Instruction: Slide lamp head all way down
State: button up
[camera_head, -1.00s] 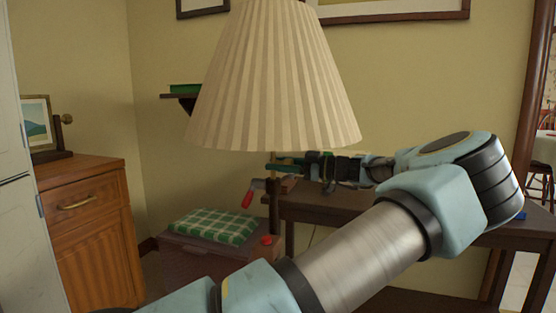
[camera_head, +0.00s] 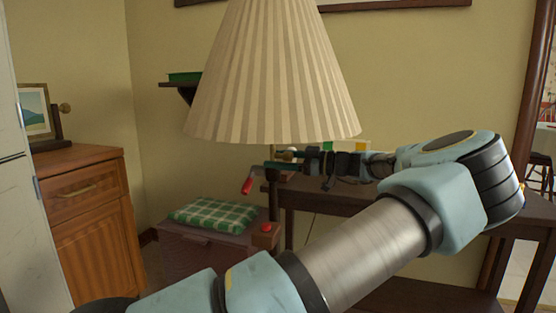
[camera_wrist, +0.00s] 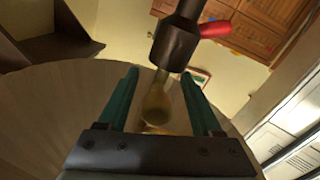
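The lamp's cream pleated shade (camera_head: 272,75) hangs in the upper middle of the head view. Below it are a dark post (camera_head: 273,205) and a red lever (camera_head: 247,185). In the wrist view a dark collar (camera_wrist: 175,45) with the red lever (camera_wrist: 215,29) is just beyond the fingertips, and the shade's inside (camera_wrist: 50,115) lies behind. My gripper (camera_head: 290,160) is under the shade's rim at the lamp. Its teal fingers (camera_wrist: 160,75) are apart, with a brass-coloured rounded part (camera_wrist: 157,105) between them and gaps on both sides. The shade hides part of the lamp.
A dark table (camera_head: 330,200) stands behind my arm. A wooden cabinet (camera_head: 80,210) is at left, and a box with a green checked cushion (camera_head: 212,217) sits by the post. A small red knob (camera_head: 266,227) tops a dark block there. A wall shelf (camera_head: 180,85) is behind the shade.

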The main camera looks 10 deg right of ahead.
jog(key=v, duration=1)
jog(key=shift+s+d, duration=0.15)
jog(key=shift+d, duration=0.25)
jog(key=shift+r, duration=0.1)
